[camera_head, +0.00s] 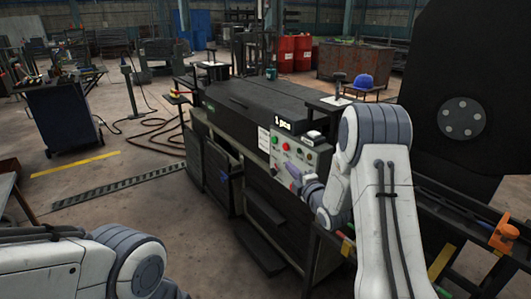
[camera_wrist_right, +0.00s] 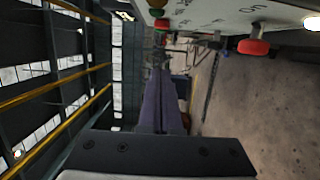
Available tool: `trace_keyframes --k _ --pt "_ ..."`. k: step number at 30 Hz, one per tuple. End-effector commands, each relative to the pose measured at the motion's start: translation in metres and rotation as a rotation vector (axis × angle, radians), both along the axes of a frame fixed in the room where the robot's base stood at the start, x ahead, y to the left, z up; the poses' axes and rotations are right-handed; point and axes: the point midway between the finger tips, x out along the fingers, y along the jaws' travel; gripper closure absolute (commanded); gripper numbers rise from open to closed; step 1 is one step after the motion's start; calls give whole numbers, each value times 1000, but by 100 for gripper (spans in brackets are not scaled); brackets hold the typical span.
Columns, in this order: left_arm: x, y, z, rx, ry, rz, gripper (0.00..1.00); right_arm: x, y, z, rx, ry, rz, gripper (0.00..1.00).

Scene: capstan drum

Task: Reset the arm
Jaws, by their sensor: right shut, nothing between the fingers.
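My right arm (camera_head: 380,200) comes in from the right and reaches toward the front of a dark machine (camera_head: 255,103). My right gripper (camera_head: 292,175) is shut and empty, close to the lower part of the machine's pale control panel (camera_head: 297,155). I cannot tell whether it touches the panel.
A small lit display (camera_head: 284,122) sits above the panel. A blue cap-like object (camera_head: 363,81) rests on a stand behind. A large dark disc (camera_head: 465,110) stands at the right. A dark cabinet (camera_head: 62,115) stands at the left. The floor between it and the machine has cables.

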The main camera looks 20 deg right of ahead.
Motion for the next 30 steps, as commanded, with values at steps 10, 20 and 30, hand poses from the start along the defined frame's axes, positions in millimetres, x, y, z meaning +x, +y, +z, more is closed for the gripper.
trace_keyframes --k 10,20,30 --pt "0 0 0 0 0 0 100 -8 79 4 188 271 18 100" --pt "0 0 0 0 0 0 100 -147 210 -6 581 900 -179 100" --pt "0 0 0 0 0 0 100 -347 246 -9 736 1387 -555 100"
